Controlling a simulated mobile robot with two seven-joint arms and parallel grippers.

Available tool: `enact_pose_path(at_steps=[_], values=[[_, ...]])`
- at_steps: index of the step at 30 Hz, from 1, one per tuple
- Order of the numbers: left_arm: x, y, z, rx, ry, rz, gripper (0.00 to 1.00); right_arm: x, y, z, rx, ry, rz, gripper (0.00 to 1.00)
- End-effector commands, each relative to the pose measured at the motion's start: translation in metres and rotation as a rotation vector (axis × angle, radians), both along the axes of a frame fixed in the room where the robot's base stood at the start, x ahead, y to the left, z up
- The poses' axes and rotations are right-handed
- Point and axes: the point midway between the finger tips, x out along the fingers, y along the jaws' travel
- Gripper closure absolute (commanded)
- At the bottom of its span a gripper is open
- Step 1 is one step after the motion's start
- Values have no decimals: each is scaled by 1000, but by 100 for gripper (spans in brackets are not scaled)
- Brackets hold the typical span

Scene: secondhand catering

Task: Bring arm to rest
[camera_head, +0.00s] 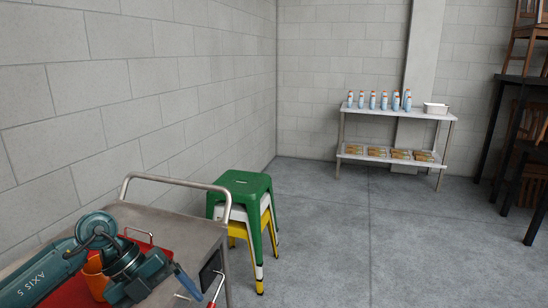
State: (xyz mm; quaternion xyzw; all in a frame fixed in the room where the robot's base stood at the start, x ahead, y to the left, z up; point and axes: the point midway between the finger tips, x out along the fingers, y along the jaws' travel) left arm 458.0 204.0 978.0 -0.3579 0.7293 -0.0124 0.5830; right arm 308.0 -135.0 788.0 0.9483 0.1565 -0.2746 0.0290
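My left arm comes in from the lower left over the metal cart (178,222). Its gripper (172,280) is low over the cart top, beside an orange container (95,274) and above a red tray (66,294). The arm and gripper body hide parts of both. A blue piece extends at the fingertips; I cannot tell whether it is a finger or a held thing, or whether the fingers are open. My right gripper is not in view.
Stacked green, white and yellow stools (243,190) stand just beyond the cart. A shelf table (345,125) with several bottles, a white container (436,108) and food packs stands at the back. Wooden chairs (530,35) are on a dark table at right. The middle floor (370,230) is clear.

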Motion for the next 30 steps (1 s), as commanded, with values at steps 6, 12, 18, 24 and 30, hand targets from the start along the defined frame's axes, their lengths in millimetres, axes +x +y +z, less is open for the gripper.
enact_pose_path(at_steps=[6, 12, 18, 24, 30], values=[[-46, -132, 14, -764, -20, 1, 11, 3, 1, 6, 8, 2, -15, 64], [-38, -150, 38, -1298, -31, 500, 11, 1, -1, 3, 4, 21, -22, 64], [-35, -98, -35, -1347, 70, 1279, 11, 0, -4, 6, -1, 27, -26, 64], [-99, -63, -141, -1029, 293, 1828, 11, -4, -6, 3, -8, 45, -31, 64], [-147, -59, -182, -830, 435, 1994, 11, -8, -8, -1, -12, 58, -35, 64]])
